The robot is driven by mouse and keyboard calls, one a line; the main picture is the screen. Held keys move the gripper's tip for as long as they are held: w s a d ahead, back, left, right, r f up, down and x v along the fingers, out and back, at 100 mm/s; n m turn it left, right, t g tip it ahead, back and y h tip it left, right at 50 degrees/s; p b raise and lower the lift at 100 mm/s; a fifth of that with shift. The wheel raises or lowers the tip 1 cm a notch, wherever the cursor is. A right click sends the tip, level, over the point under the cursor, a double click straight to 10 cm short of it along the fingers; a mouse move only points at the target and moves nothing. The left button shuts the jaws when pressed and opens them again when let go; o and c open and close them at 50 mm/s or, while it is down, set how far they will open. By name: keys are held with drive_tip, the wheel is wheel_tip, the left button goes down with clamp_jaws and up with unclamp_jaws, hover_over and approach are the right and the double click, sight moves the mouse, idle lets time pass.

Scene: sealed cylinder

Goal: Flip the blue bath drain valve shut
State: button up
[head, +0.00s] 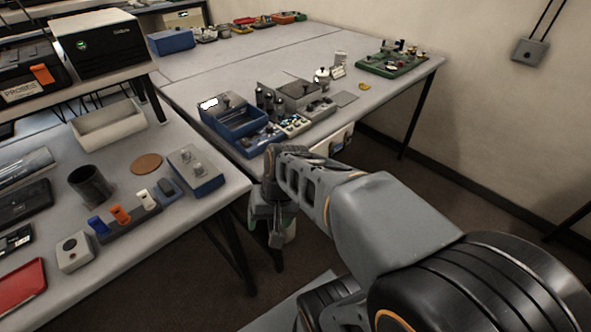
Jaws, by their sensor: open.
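A blue lever (98,225) sits at the left end of a dark bar-shaped block (128,220) near the front edge of the left table. An orange lever (120,214) and a white lever (144,198) stand in the same row. The blue one looks like the blue valve, but no label is readable. I cannot tell clearly whether it is flipped open or shut. My gripper (276,238) points down, open, right of the left table and well apart from the block. Its fingers are small and partly dark against the floor.
Around the block are a grey box with a round button (73,251), a dark cup (93,188), a cork disc (146,164) and a blue-grey box (195,172). A red tray (22,287) lies front left. Behind my arm, another table holds a blue bin (238,122).

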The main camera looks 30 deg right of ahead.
drive_tip(key=shift+o, duration=1.3)
wheel_tip(320, 180, down, 6)
drive_tip(key=w+d+m+y+b, duration=0.2)
drive_tip(key=m+y, duration=0.3)
drive_tip(key=m, duration=0.2)
drive_tip(key=shift+w, duration=0.15)
drive_tip(key=w+d+f+m+t+h+b, duration=0.2)
drive_tip(key=d+f+m+t, duration=0.2)
drive_tip(key=d+m+t, duration=0.55)
drive_tip(key=w+d+f+m+t+h+b, duration=0.15)
drive_tip(key=d+f+m+t, duration=0.4)
drive_tip(key=d+m, duration=0.7)
drive_tip(key=w+a+r+t, duration=0.1)
drive_tip(key=w+r, duration=0.1)
drive_tip(key=w, duration=1)
drive_tip(key=shift+w+a+n+h, duration=0.2)
drive_tip(key=shift+w+n+h, duration=0.15)
drive_tip(key=shift+n+h, duration=0.1)
